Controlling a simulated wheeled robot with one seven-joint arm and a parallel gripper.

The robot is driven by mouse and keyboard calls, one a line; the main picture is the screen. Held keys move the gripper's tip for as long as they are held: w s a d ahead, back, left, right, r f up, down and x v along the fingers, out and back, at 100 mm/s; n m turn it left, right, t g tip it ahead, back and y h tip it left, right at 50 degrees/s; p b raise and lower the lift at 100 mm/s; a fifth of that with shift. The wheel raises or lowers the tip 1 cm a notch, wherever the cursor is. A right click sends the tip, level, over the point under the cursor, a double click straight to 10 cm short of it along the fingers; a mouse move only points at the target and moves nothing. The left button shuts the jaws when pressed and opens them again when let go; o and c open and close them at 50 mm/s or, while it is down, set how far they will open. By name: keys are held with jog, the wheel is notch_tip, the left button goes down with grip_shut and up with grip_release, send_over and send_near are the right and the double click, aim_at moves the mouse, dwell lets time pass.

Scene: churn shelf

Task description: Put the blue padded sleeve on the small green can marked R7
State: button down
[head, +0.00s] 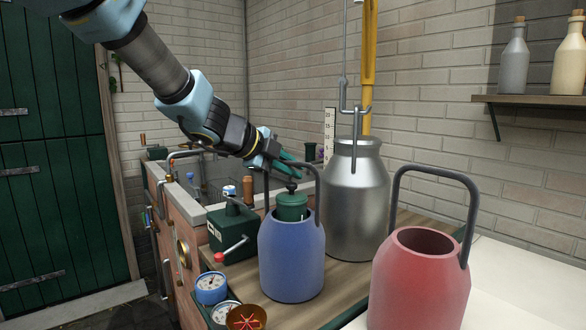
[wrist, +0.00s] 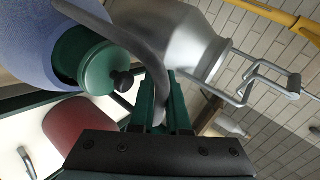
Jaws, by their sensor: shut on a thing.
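The blue padded sleeve (head: 291,262) is upright over the wooden top, with a dark arched handle. My gripper (head: 296,166) is shut on the top of that handle; the wrist view shows the handle (wrist: 135,40) between the fingers (wrist: 160,103). A small green can (head: 291,206) with a dark knob sticks up inside the sleeve's mouth. In the wrist view the sleeve (wrist: 28,45) surrounds the can (wrist: 92,62), with a dark gap on one side. The can's body and any R7 mark are hidden. I cannot tell whether the sleeve's base touches the wood.
A large metal churn (head: 355,205) stands close behind right, under a hanging hook (head: 352,105). A red sleeve (head: 420,285) with a tall handle is at front right. A green box with a crank (head: 233,232) stands at left; gauges (head: 211,288) and a brass cup (head: 246,318) are in front.

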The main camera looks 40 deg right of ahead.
jog(key=shift+f, duration=0.15)
jog(key=c, duration=0.8)
grip_release()
jog(key=v, duration=1.1)
jog(key=shift+p, duration=0.3)
